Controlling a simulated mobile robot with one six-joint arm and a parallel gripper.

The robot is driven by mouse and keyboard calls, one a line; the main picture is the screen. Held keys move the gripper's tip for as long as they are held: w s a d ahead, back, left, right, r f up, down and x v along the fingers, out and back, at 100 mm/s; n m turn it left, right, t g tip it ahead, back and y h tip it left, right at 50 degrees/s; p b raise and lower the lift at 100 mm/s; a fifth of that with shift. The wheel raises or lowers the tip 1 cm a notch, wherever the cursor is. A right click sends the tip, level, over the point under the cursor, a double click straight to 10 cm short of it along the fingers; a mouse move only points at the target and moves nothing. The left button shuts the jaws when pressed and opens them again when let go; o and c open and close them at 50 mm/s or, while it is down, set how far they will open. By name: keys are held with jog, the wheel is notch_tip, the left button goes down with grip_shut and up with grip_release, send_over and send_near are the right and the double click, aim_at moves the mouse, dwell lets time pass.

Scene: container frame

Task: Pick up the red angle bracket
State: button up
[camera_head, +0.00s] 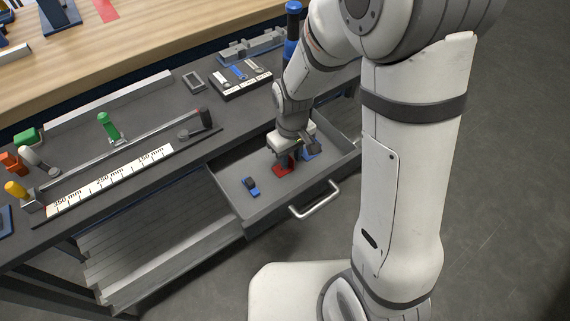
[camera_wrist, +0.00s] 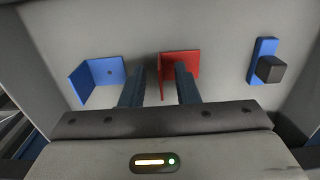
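The red angle bracket (camera_head: 283,170) lies in the open drawer, under my gripper (camera_head: 288,160). In the wrist view, the red bracket (camera_wrist: 193,58) shows one upright leg between the two fingers of my gripper (camera_wrist: 160,72). The fingers are apart, with a visible gap on the left side of that leg. The right finger stands over the bracket's other leg and hides part of it. Whether the fingertips touch the bracket cannot be told.
A blue angle bracket (camera_wrist: 103,72) lies left of the fingers in the wrist view. A blue part with a black block (camera_wrist: 264,62) lies to the right. The drawer (camera_head: 232,200) has raised walls and a front handle (camera_head: 316,200). The bench above holds a ruler (camera_head: 110,180) and tools.

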jog(key=shift+f, duration=0.45)
grip_shut()
